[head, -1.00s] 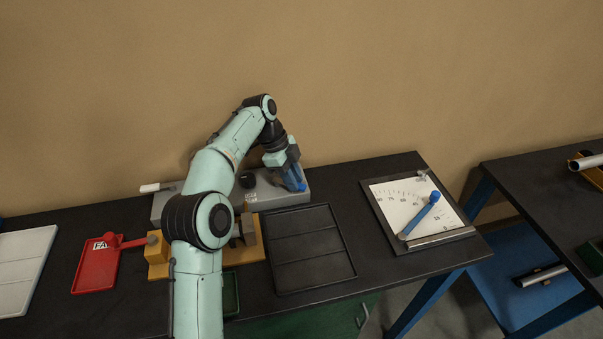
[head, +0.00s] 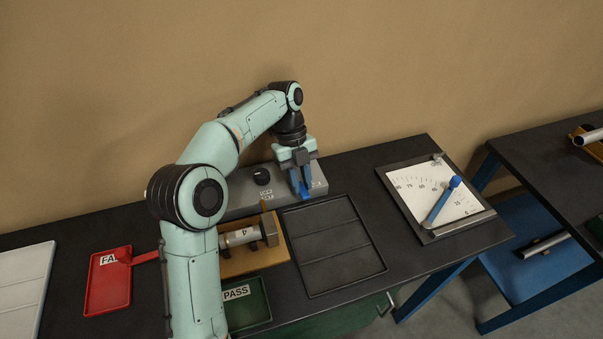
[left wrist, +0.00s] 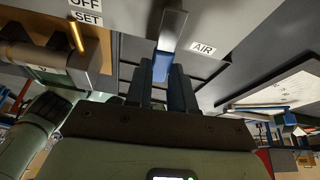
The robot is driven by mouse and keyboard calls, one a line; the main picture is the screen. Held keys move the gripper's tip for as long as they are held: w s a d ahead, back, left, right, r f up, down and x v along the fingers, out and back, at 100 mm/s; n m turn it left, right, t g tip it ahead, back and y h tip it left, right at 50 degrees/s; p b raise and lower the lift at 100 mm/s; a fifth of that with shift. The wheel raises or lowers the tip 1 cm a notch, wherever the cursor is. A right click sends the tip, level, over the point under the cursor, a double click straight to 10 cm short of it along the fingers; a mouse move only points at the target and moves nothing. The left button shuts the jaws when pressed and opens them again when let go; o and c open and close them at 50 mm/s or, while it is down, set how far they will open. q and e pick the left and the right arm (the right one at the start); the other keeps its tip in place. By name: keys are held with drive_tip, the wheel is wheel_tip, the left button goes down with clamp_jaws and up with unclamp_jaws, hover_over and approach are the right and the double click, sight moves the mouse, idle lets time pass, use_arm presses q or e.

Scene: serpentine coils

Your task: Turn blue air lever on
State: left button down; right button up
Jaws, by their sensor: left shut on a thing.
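The blue air lever (head: 306,193) sits at the right end of the grey control box (head: 240,203), mostly hidden by my gripper. In the left wrist view the lever's blue end (left wrist: 160,68) shows between the two fingers, on a grey metal arm beside the AIR label (left wrist: 203,48). My left gripper (head: 303,187) points down over that end of the box and is shut on the lever. Its fingers also show in the left wrist view (left wrist: 163,88). My right gripper is not in view.
A black knob (head: 262,176) stands on the box left of the gripper. A divided black tray (head: 335,276) lies in front. A dial board with a blue pointer (head: 442,203) is at right. A wooden fixture (head: 275,257), red tray (head: 108,293) and green PASS tray (head: 262,313) are nearer.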

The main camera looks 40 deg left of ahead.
use_arm(q)
drive_tip(key=shift+s+a+m+g+p, duration=0.1)
drive_tip(key=shift+s+m+g+p, duration=0.15)
drive_tip(key=shift+m, duration=0.45)
drive_tip(key=c, duration=1)
unclamp_jaws()
drive_tip(key=shift+o, duration=0.2)
